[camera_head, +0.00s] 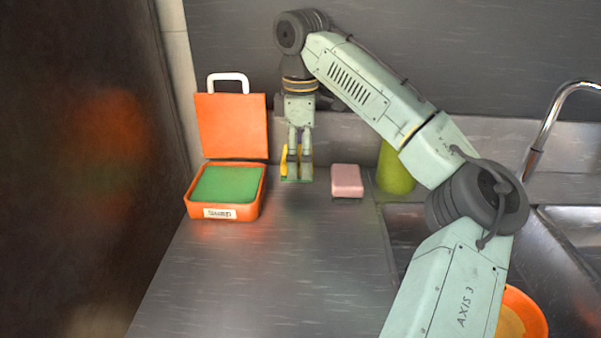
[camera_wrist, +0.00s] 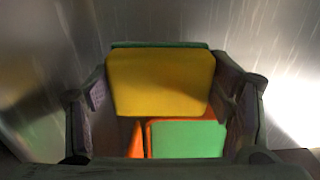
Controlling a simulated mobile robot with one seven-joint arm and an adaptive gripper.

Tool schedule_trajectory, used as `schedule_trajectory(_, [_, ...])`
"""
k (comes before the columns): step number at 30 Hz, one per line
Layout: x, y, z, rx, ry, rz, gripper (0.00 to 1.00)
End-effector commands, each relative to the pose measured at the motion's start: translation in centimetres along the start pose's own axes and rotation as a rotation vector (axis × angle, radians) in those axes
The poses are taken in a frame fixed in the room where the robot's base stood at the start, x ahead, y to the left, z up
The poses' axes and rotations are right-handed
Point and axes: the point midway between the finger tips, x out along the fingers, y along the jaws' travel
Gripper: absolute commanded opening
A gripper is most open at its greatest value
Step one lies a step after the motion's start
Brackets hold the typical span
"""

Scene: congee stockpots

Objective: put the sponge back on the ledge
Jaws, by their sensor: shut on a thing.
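The sponge (camera_head: 284,162) is yellow with a green layer. In the wrist view the sponge (camera_wrist: 160,82) sits between the two fingers, its yellow face towards the camera and a green edge at the top. My gripper (camera_head: 299,158) points down near the back of the counter and is shut on the sponge. The sponge is low over the steel counter; I cannot tell whether it touches. A raised steel ledge (camera_head: 345,131) runs along the back wall, just behind my gripper.
An open orange box (camera_head: 224,213) with a green filling and a raised, handled lid (camera_head: 232,127) stands left of my gripper. A pink block (camera_head: 347,181) lies close on the right. A green cylinder (camera_head: 395,172) and the sink tap (camera_head: 545,128) are further right. The front counter is clear.

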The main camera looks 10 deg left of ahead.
Motion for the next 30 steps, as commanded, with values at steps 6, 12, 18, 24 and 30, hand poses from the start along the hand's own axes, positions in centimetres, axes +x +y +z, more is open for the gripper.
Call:
schedule_trajectory(6, [2.9,-0.1,0.1,-0.001,0.000,-0.003,0.48])
schedule_trajectory(12, [3.8,0.0,0.0,0.000,0.001,0.000,0.48])
schedule_trajectory(18, [4.0,0.0,0.0,-0.001,0.001,-0.001,0.48])
schedule_trajectory(24, [4.1,0.0,0.0,0.000,0.000,0.000,0.83])
schedule_trajectory(30, [4.1,0.0,0.0,0.000,0.000,0.000,0.83])
